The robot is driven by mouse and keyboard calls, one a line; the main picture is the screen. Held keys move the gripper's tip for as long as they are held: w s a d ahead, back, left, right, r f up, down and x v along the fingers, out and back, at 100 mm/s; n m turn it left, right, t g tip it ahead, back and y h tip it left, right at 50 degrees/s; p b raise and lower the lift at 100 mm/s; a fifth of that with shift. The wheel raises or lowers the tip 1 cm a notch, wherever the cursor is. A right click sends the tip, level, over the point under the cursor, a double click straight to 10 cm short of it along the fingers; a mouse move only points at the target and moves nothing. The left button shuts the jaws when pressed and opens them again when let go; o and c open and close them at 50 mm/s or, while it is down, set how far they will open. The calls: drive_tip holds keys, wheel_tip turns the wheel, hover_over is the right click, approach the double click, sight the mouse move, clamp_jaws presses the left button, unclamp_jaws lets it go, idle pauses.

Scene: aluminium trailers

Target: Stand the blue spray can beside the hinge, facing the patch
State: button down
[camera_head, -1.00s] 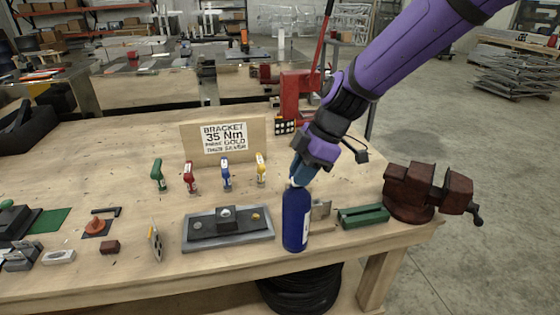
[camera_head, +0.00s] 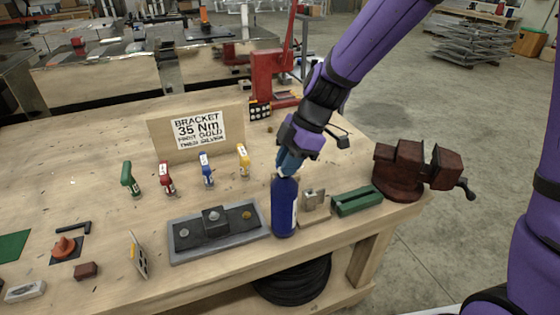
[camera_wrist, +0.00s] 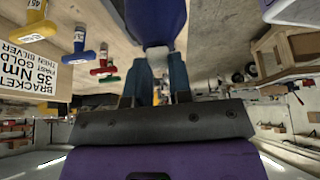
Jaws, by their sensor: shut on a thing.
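The blue spray can (camera_head: 285,210) is upright near the table's front edge, with a white label strip on its right side. My gripper (camera_head: 289,163) is shut on its top from above. In the wrist view the can (camera_wrist: 155,18) extends away between my gripper's fingers (camera_wrist: 157,70). A small metal piece on a wooden block (camera_head: 313,200), apparently the hinge, is just right of the can. The can partly overlaps the block in view. I cannot tell whether the can's base touches the table. I cannot clearly identify the patch.
A grey plate with bolts (camera_head: 190,248) is close left of the can. A green block (camera_head: 357,201) and a dark red vise (camera_head: 400,175) are to the right. Several coloured tools stand before the bracket sign (camera_head: 197,130). The table's front edge is close.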

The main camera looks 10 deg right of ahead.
drive_tip(key=shift+f, duration=0.3)
drive_tip(key=c, duration=1)
unclamp_jaws()
drive_tip(key=shift+c, duration=0.2)
drive_tip(key=v, duration=1.2)
drive_tip(key=s+d+r+m+t+h, duration=0.2)
drive_tip(key=s+d+r+m+t, duration=0.1)
drive_tip(key=s+d+m, duration=0.6)
drive_tip(key=s+d+r+m+t+h, duration=0.3)
drive_tip(key=s+d+r+m, duration=0.3)
drive_tip(key=s+d+m, duration=0.3)
drive_tip(key=shift+s+r+m+t, duration=0.3)
drive_tip(key=shift+s+m, duration=0.95)
drive_tip(key=shift+m, duration=0.35)
drive_tip(key=shift+d, duration=0.1)
